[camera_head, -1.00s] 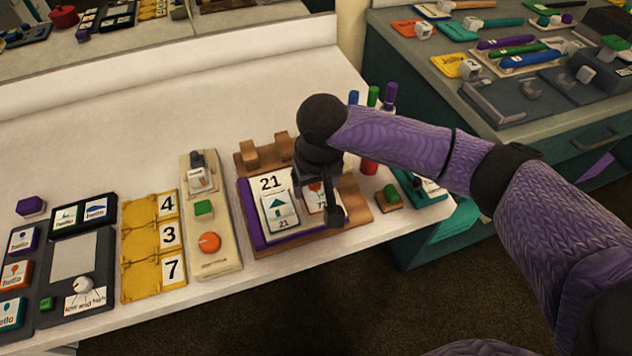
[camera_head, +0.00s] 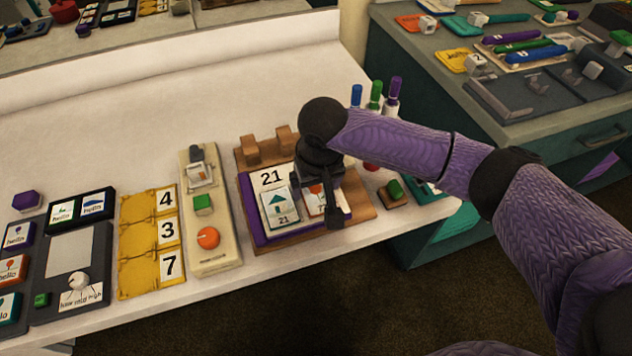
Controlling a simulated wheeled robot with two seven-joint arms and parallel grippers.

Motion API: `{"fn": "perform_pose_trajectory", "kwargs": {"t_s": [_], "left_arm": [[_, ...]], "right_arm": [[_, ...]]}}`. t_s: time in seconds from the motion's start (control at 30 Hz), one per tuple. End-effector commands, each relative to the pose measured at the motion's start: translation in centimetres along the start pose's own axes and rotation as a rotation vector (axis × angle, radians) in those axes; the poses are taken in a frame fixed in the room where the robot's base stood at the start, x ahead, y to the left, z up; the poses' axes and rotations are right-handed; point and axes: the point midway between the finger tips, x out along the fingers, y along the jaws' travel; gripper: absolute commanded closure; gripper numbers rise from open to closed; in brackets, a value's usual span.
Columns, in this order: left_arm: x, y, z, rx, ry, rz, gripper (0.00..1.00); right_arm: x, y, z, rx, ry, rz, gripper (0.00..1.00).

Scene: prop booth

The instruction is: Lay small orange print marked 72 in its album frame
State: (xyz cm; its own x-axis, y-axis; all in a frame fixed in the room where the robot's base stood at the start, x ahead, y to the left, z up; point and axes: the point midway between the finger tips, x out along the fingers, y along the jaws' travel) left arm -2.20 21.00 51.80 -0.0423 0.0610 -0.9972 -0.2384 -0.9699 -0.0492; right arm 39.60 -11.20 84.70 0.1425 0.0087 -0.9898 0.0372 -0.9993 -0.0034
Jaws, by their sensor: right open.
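The small orange print (camera_head: 314,199) lies on the right page of the open album (camera_head: 256,228), which has a purple edge and rests on a wooden stand. My right gripper (camera_head: 334,217) is directly above the print's right side, open, and hides part of it and most of its number. I cannot tell whether the fingers touch the print or whether it lies flush in its frame. On the left page, a teal house print (camera_head: 281,207) marked 21 lies under a large printed 21. My left gripper is not in view.
A beige board (camera_head: 216,240) with a green block and an orange knob lies left of the album. Yellow number cards (camera_head: 138,236) lie further left. Upright markers (camera_head: 375,97) stand behind my right arm. A green block (camera_head: 394,188) sits near the counter's right edge.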

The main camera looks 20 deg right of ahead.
Motion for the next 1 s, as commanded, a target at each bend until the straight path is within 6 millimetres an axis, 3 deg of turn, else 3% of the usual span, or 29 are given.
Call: {"fn": "perform_pose_trajectory", "kwargs": {"t_s": [0.27,0.5,0.7,1.0], "left_arm": [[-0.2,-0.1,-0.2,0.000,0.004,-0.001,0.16],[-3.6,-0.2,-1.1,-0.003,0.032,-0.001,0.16],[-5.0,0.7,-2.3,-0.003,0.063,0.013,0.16],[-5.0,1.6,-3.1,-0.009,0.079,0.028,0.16]], "right_arm": [[-0.2,0.2,0.1,0.002,-0.003,0.006,0.00],[-6.4,0.0,-0.1,0.001,0.003,0.002,0.00],[-9.7,-0.1,0.0,-0.001,0.002,0.002,0.00],[-9.9,-0.1,0.1,0.000,0.000,0.003,0.00]]}}
